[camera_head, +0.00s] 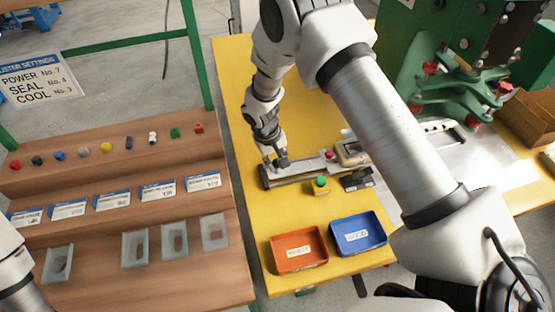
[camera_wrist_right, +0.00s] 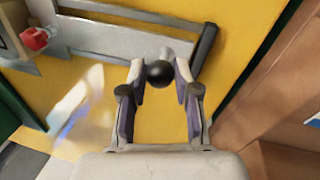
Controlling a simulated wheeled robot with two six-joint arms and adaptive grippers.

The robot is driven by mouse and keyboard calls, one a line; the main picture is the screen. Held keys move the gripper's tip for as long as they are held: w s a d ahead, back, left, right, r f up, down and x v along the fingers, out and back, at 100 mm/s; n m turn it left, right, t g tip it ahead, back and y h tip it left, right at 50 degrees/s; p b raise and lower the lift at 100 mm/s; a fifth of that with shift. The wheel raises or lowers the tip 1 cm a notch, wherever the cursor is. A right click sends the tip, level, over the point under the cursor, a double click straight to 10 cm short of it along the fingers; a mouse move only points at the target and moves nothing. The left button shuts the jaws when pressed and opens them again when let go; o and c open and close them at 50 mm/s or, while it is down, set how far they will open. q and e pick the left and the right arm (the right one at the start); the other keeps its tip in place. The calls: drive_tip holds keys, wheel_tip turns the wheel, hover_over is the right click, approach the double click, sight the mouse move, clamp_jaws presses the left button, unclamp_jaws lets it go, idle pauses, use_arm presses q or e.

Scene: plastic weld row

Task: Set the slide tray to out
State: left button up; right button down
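The slide tray (camera_head: 300,172) is a long grey metal piece lying on the yellow table, with a dark crossbar (camera_head: 264,178) at its left end. It also shows in the right wrist view (camera_wrist_right: 105,48), with a black ball knob (camera_wrist_right: 160,73) near that end. My right gripper (camera_head: 276,164) points down at the tray's left end. In the wrist view my right gripper (camera_wrist_right: 160,68) has its fingers on both sides of the knob; whether they touch it is unclear. Part of my left arm shows at the lower left; its gripper is out of view.
A green button box (camera_head: 320,187) stands in front of the tray. An orange bin (camera_head: 298,263) and a blue bin (camera_head: 358,247) sit at the table's front. A green press (camera_head: 460,85) stands at the right. A brown stepped rack (camera_head: 110,240) with small parts stands left.

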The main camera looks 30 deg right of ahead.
drive_tip(key=c, duration=0.8)
unclamp_jaws()
drive_tip(key=shift+a+f, duration=0.1)
drive_tip(key=shift+a, duration=0.05)
drive_tip(key=shift+c, duration=0.2)
drive_tip(key=shift+w+a, duration=0.1)
drive_tip(key=shift+a, duration=0.1)
drive_tip(key=shift+r, duration=0.2)
wheel_tip(320, 180, up, 12)
drive_tip(key=a, duration=0.2)
drive_tip(key=shift+a+f, duration=0.2)
drive_tip(key=shift+f, duration=0.05)
